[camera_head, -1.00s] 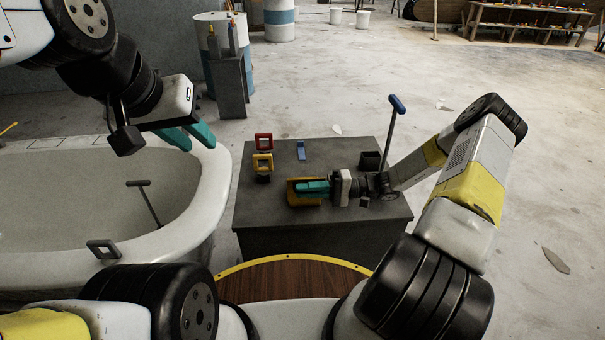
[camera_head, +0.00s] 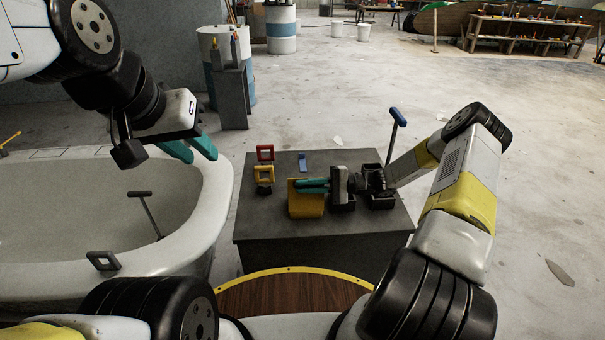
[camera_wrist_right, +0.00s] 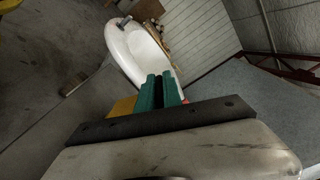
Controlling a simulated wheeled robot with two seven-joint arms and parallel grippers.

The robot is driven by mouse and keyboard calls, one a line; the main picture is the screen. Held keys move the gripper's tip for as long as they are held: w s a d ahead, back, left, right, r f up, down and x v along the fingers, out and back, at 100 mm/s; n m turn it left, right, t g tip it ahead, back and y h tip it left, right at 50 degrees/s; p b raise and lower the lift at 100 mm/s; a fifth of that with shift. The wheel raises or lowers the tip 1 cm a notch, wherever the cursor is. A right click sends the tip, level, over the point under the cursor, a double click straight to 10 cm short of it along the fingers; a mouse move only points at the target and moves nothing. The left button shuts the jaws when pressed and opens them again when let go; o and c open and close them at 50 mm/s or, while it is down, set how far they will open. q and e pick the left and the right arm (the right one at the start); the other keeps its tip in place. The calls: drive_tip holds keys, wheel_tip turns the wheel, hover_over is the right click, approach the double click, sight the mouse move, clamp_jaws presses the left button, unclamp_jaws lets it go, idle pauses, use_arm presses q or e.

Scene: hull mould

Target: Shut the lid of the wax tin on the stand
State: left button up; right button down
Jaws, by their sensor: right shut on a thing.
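A yellow piece (camera_head: 306,207), which I take for the wax tin, is on the dark grey stand (camera_head: 300,236); a yellow edge also shows in the right wrist view (camera_wrist_right: 122,106). It shows a broad yellow face towards me. The green fingers cover its upper part, so I cannot tell lid from body or the lid's angle. My right gripper (camera_head: 313,186) reaches in from the right, its fingers close together, shut on the yellow piece. In the right wrist view its fingertips (camera_wrist_right: 160,90) are side by side. My left gripper (camera_head: 190,149) is open and empty above the tub's rim.
Red (camera_head: 265,153) and yellow (camera_head: 264,173) frame-shaped handles and a blue piece (camera_head: 303,161) are on the stand's far part. A blue-handled rod (camera_head: 393,135) stands upright at right. The white tub (camera_head: 218,190) is left of the stand. The stand's front strip is clear.

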drive_tip(key=shift+f, duration=0.25)
drive_tip(key=c, duration=1.5)
unclamp_jaws()
drive_tip(key=shift+r, duration=0.15)
drive_tip(key=shift+d, duration=0.15)
drive_tip(key=d, duration=0.7)
drive_tip(key=shift+d, duration=0.3)
